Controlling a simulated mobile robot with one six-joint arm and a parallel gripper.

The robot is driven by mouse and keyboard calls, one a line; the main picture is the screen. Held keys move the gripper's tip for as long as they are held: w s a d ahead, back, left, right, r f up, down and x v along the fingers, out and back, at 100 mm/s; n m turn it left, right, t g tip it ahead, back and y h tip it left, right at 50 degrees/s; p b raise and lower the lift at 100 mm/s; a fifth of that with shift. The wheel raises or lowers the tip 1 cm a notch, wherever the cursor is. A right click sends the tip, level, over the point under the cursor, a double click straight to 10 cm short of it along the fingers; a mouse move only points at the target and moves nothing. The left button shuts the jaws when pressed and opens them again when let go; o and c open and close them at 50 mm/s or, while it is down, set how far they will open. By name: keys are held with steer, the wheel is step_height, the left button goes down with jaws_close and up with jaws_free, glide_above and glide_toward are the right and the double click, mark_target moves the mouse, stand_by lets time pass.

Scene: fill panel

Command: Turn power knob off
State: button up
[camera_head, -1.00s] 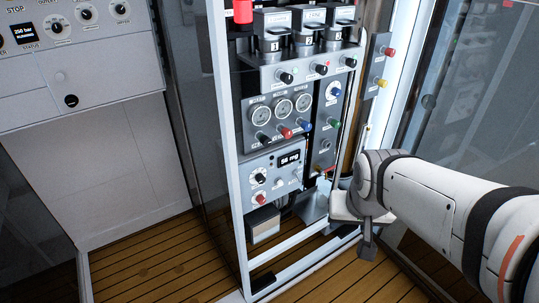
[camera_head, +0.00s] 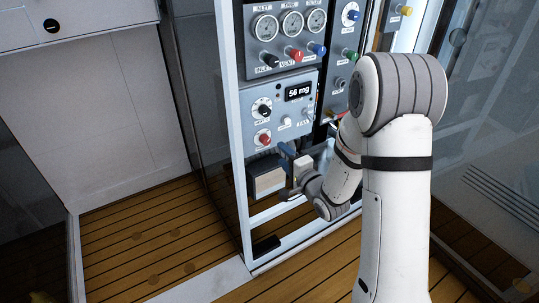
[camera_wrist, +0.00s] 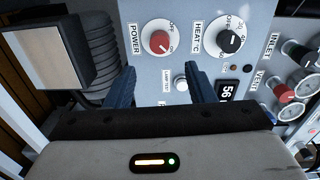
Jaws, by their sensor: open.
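In the head view my gripper (camera_head: 287,156) is just below and right of the knob.
A black HEAT knob (camera_wrist: 229,39) is beside the power knob, with a white lamp test button (camera_wrist: 181,84) close to the fingers. A display (camera_head: 298,92) reads 56 mg. A box (camera_head: 267,179) sits below the panel. Valve knobs and gauges (camera_head: 291,24) are above.

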mark_target(267, 142)
steer(key=x, duration=0.4)
steer(key=b+x, duration=0.1)
steer(key=x, duration=0.2)
steer(key=shift+w+a+f, duration=0.1)
steer(key=shift+w+a, duration=0.05)
steer(key=shift+a, duration=0.35)
steer(key=c, duration=0.9)
steer(key=shift+a, duration=0.1)
steer(key=shift+c, duration=0.3)
